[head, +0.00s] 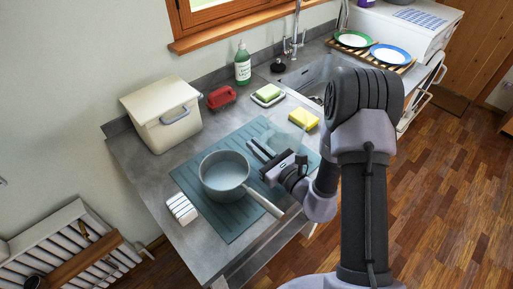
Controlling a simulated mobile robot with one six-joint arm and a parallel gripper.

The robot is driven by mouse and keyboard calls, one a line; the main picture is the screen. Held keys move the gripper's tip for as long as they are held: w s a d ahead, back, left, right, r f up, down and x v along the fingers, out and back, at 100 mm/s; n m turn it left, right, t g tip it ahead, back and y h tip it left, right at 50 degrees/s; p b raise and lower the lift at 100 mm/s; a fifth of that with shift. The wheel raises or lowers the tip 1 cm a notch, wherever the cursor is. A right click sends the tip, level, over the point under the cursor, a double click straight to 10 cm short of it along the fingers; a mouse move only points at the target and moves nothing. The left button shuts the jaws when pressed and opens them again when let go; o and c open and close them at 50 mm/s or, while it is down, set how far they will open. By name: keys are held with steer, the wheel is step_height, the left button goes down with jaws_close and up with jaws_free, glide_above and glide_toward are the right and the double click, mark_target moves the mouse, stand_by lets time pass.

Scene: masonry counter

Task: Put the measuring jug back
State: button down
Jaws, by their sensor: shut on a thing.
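The measuring jug (287,131) looks like a clear, faint see-through vessel at the back right of the teal mat, just behind my gripper. Its outline is hard to make out. My gripper (261,148) is low over the mat, right of the saucepan, with its dark fingers pointing to the back left. It is shut on the jug; the exact contact is too small and faint to see. I cannot tell whether the jug touches the mat.
A grey saucepan (224,174) stands on the teal mat (237,226), its handle pointing front right.

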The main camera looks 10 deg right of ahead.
steer(key=shift+f+b, duration=0.25)
steer(key=shift+b, duration=0.05)
steer(key=c, duration=1.5)
jaws_free()
steer(key=shift+r, duration=0.1)
steer(key=shift+c, duration=0.2)
steer(key=shift+r+p, duration=0.25)
steer(key=shift+p, duration=0.15)
steer(key=v, duration=1.2)
steer(key=shift+f, duration=0.1)
